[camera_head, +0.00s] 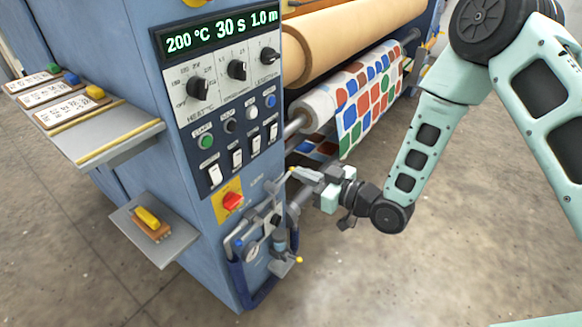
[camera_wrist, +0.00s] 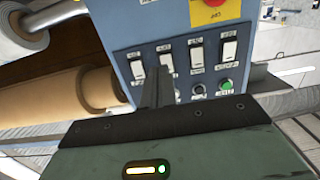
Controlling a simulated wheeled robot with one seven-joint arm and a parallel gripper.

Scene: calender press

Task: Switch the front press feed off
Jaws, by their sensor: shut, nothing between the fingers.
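The press's control panel (camera_head: 222,100) has a row of white rocker switches (camera_head: 237,158) below a row of round buttons. The switch labels are too small to read, so I cannot tell which one is the front press feed. My gripper (camera_head: 293,172) is right of the panel's lower edge, its fingers pointing toward the press. In the wrist view the panel is upside down, and my shut, empty fingers (camera_wrist: 158,80) appear in front of the second rocker from the left (camera_wrist: 167,62). They cover part of the button row; I cannot tell whether they touch anything.
Rollers with printed fabric (camera_head: 368,100) are right of the panel. Shelves (camera_head: 115,140) stick out at the left. The floor at front right is clear.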

